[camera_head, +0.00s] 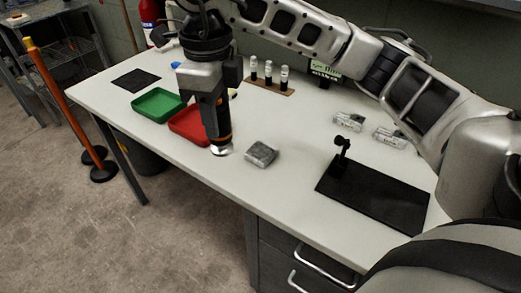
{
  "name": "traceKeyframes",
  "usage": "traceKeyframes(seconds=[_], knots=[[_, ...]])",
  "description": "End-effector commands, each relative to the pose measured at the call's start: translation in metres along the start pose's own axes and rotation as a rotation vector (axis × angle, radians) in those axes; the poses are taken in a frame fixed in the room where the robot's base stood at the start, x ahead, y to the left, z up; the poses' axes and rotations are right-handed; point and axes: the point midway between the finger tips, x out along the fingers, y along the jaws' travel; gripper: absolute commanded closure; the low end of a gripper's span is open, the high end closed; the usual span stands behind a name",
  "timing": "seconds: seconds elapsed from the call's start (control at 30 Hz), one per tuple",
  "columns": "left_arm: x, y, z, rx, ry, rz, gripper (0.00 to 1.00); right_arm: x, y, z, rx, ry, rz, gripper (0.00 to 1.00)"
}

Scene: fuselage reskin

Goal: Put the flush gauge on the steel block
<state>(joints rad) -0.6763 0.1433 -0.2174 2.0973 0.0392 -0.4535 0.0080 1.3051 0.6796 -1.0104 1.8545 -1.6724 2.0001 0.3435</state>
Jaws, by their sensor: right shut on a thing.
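My right gripper (219,140) comes down from above near the front edge of the table and is shut on the flush gauge (222,150). Only the gauge's round, silvery lower part shows below the fingers; the rest is hidden. I cannot tell whether it touches the tabletop. The steel block (261,153), a small grey block, lies on the table just right of the gauge, apart from it. Its top is bare. My left gripper is not in view.
A red tray (185,128) lies just behind and left of my right gripper, with a green tray (158,105) beyond it. A black mat (385,205) with a small black stand (342,152) lies right. Several small bottles stand on a wooden strip (269,87) at the back. Clear packets (390,138) lie back right.

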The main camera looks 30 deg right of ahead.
Motion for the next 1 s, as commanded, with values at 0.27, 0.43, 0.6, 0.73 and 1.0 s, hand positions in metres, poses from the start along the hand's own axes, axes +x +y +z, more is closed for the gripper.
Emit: traceKeyframes(seconds=[0.27, 0.43, 0.6, 0.73, 1.0], knots=[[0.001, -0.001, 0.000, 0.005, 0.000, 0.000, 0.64, 0.009, -0.027, -0.009, 0.108, 0.003, 0.004, 0.95], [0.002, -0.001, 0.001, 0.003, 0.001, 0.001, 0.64, 0.029, -0.067, -0.022, 0.107, 0.003, 0.005, 0.95], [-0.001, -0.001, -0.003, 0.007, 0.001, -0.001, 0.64, 0.053, -0.101, -0.032, 0.102, 0.005, 0.004, 0.95], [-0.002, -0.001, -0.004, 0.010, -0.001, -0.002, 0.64, 0.073, -0.117, -0.037, 0.100, 0.003, 0.002, 0.95], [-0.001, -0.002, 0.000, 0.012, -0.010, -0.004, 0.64, 0.090, -0.130, -0.040, 0.098, 0.001, 0.001, 0.95]])
